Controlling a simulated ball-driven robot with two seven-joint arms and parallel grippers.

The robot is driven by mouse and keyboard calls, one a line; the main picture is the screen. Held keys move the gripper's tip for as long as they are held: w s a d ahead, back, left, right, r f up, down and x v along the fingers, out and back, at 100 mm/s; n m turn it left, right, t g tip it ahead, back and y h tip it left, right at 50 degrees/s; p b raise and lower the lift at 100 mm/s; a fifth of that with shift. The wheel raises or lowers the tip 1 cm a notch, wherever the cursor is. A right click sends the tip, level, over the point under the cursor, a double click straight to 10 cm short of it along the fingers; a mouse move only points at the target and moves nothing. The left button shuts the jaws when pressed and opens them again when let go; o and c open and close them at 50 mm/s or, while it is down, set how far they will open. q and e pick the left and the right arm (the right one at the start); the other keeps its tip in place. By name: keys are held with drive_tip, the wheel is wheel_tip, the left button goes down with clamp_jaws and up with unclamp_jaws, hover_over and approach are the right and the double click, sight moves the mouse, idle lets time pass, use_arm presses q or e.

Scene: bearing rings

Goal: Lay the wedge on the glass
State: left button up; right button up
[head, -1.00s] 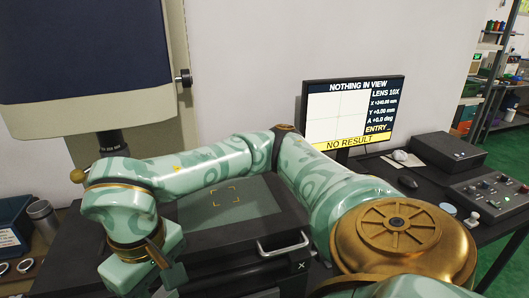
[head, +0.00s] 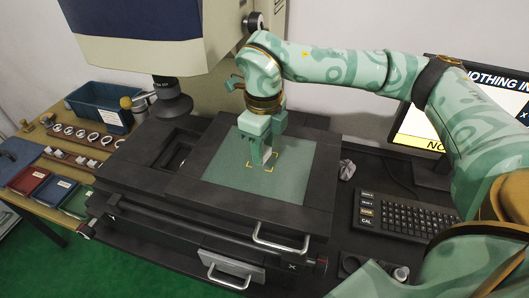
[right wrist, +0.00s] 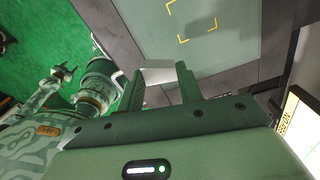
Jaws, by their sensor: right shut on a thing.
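My right gripper (head: 262,150) is over the glass (head: 225,170) of the measuring stage, pointing down. It is shut on the wedge (head: 267,155), a small pale piece low between the fingers. In the right wrist view the wedge (right wrist: 157,70) spans the gap between the fingertips, and the glass (right wrist: 240,50) shows beyond it. Yellow corner marks on the glass lie close under the gripper. I cannot tell whether the wedge touches the glass. My left gripper (right wrist: 62,73) shows small at the left of the right wrist view, its fingers apart and nothing seen between them.
The dark lens column (head: 172,95) hangs left of the glass. A keyboard (head: 405,215) and monitor (head: 420,120) stand right. A blue bin (head: 100,105), several rings and small trays (head: 28,180) are on the left bench.

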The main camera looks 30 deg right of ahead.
drive_tip(key=w+d+r+m+p, duration=0.2)
drive_tip(key=d+m, duration=0.1)
drive_tip(key=m, duration=1.3)
hover_over(269, 166)
wheel_tip(269, 166, down, 6)
drive_tip(key=shift+f, duration=0.15)
drive_tip(key=shift+f+b, duration=0.3)
drive_tip(key=shift+f, duration=1.65)
drive_tip(key=shift+f, duration=0.15)
drive_tip(key=o, duration=1.1)
drive_tip(key=shift+c, duration=0.2)
